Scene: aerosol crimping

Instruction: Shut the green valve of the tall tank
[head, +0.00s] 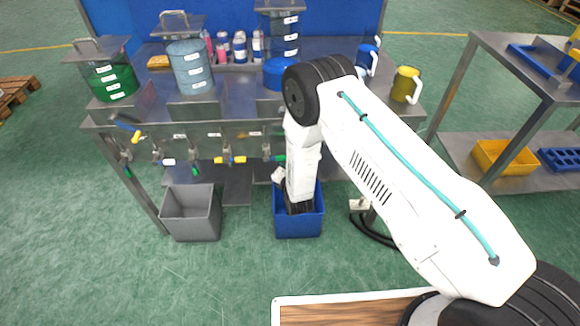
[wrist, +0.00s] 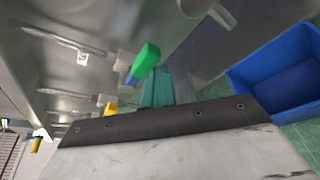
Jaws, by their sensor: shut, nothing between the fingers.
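The tall tank (head: 277,40) stands at the back of the bench, right of the blue-grey tank. A valve with a green handle (head: 279,158) is on the bench front below it; the handle points sideways to the right. In the wrist view a green handle (wrist: 148,60) with a bluish side sits on a pale valve body, tilted. My gripper (head: 278,176) is low in front of the bench, just below this valve, mostly hidden by my arm.
A blue bin (head: 298,226) stands under my wrist and shows at right in the wrist view (wrist: 275,75). A grey bin (head: 192,214) stands to its left. Yellow-handled valves (head: 222,160) are just left. A steel table (head: 500,55) is at right.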

